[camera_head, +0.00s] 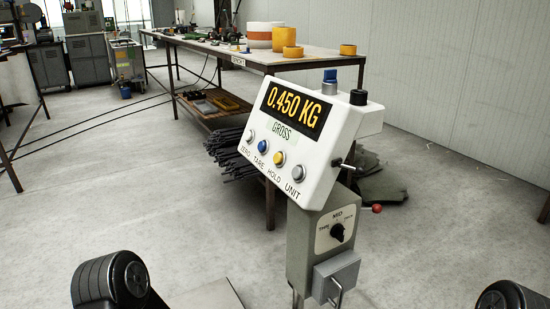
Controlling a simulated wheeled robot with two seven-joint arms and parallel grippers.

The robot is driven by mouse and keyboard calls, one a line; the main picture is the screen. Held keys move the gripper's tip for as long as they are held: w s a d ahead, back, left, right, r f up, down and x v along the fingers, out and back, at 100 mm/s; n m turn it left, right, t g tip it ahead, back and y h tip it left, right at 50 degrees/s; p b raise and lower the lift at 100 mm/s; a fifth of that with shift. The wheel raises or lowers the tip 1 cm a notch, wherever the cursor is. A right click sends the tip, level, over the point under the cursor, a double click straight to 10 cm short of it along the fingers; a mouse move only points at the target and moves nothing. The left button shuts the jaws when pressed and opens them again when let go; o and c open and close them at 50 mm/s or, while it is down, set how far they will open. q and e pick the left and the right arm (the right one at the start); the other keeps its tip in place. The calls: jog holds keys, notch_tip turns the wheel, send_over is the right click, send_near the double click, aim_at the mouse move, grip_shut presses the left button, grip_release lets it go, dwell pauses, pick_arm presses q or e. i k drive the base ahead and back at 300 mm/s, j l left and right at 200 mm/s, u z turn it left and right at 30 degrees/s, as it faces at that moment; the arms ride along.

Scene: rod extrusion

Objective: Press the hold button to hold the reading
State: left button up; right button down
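A white indicator box (338,128) stands tilted on a grey post in the middle of the head view. Its display (294,107) reads 0.450 KG in yellow, with GROSS on a label below. Under the display is a slanted row of round buttons. The hold button (279,158) is yellow, above the word HOLD. The blue tare button (263,147) is to its left, and the grey unit button (297,173) is to its right. Neither of my grippers is in view; only dark parts of my arms show at the bottom corners.
Below the box is a grey post unit (310,241) with a black dial (337,231) and a red-tipped lever (376,209). A blue knob (330,77) and a black knob (358,97) top the box. A workbench (210,51) stands behind.

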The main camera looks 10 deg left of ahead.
aim_at(277, 157)
jog(key=u, duration=1.35)
jog(key=k+l, duration=0.1)
jog(key=l, duration=2.15)
